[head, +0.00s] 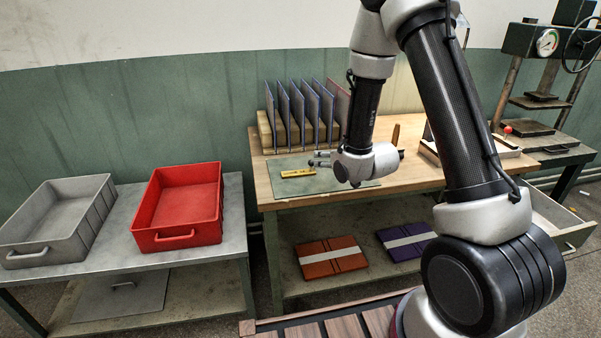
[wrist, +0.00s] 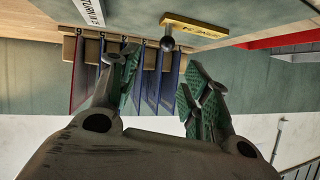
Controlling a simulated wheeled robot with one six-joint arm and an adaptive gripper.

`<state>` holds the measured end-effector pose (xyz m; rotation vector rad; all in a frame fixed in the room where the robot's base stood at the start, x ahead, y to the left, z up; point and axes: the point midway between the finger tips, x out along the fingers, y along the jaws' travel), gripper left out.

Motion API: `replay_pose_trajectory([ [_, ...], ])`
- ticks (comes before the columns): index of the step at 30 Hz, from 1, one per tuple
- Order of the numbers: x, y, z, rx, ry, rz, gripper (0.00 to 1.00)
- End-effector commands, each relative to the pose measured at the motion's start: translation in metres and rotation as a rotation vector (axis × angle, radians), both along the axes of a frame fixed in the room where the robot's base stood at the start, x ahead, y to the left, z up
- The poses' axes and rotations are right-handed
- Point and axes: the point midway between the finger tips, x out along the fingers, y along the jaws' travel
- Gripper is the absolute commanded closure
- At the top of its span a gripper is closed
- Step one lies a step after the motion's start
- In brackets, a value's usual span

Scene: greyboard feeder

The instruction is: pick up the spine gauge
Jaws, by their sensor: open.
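The spine gauge appears to be the small yellow bar (head: 298,173) lying on the green mat (head: 283,186) on the wooden bench. My gripper (head: 318,159) is to the right of the bar in the head view, above the mat and apart from the bar. In the wrist view the fingers of my gripper (wrist: 160,78) are spread with nothing between them.
A wooden rack (head: 264,130) with several upright dark boards stands behind the mat. A red tray (head: 180,239) and a grey tray (head: 45,257) sit on the left table. A press (head: 530,100) stands at the right. Bound books (head: 331,257) lie on the lower shelf.

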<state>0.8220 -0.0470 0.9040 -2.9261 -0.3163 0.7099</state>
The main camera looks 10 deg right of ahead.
Motion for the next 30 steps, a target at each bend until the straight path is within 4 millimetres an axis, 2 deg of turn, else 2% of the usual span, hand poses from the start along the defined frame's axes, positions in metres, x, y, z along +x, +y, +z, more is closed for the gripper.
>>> replay_pose_trajectory([
  [1,0.0,0.004,-0.012,0.013,-0.012,0.006,0.53],
  [3,0.001,0.008,-0.02,0.03,-0.036,0.011,0.53],
  [8,0.009,0.014,-0.029,0.046,-0.059,0.017,0.53],
  [18,0.051,0.024,-0.048,0.046,-0.06,0.017,0.53],
  [24,0.07,0.03,-0.056,0.046,-0.06,0.017,0.53],
  [30,0.071,0.03,-0.056,0.046,-0.06,0.016,0.53],
])
